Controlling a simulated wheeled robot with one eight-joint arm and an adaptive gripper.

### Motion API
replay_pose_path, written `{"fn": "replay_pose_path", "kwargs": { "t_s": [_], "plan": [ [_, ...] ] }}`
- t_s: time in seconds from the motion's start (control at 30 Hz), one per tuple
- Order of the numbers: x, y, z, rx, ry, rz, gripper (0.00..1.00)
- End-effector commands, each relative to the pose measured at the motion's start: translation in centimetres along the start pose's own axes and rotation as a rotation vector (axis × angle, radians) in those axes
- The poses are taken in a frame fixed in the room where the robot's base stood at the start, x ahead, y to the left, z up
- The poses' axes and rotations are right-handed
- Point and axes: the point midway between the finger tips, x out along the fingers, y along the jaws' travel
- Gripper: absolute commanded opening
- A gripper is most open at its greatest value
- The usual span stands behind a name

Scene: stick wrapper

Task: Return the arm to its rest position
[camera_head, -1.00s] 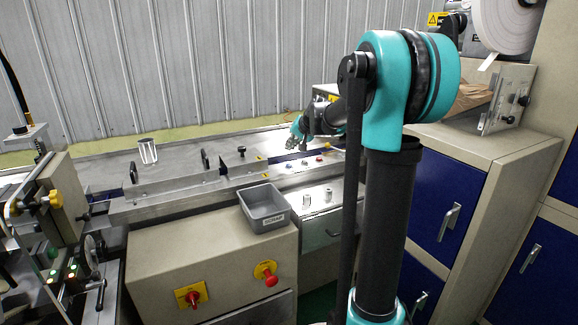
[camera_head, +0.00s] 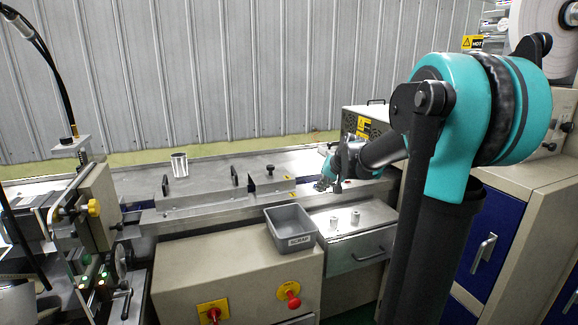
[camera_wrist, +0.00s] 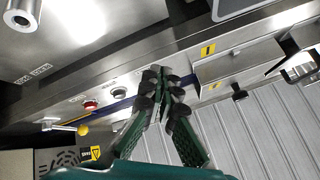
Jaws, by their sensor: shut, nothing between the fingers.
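My arm, teal and black, fills the right side of the head view. My gripper (camera_head: 328,185) is at its far end, above the machine's metal deck, to the right of the guide rail. In the wrist view my gripper (camera_wrist: 165,78) shows its dark green fingers with black tips close together and nothing between them. It hangs apart from the deck, near a red button (camera_wrist: 91,106) and a strip of blue.
A grey scrap bin (camera_head: 291,230) stands on the front cabinet. Blue-doored cabinets (camera_head: 492,235) stand at the right.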

Motion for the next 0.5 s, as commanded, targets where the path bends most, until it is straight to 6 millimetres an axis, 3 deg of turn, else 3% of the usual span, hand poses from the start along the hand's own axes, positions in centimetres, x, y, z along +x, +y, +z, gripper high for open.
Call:
{"fn": "replay_pose_path", "kwargs": {
  "t_s": [0.03,0.2,0.4,0.5],
  "plan": [
    [-0.7,1.2,3.6,-0.032,-0.022,0.026,0.0],
    [-2.6,5.6,14.5,-0.14,-0.1,0.12,0.0],
    [-4.6,10.7,25.3,-0.243,-0.178,0.216,0.0],
    [-5.3,12.7,29.3,-0.277,-0.207,0.252,0.0]
  ]
}}
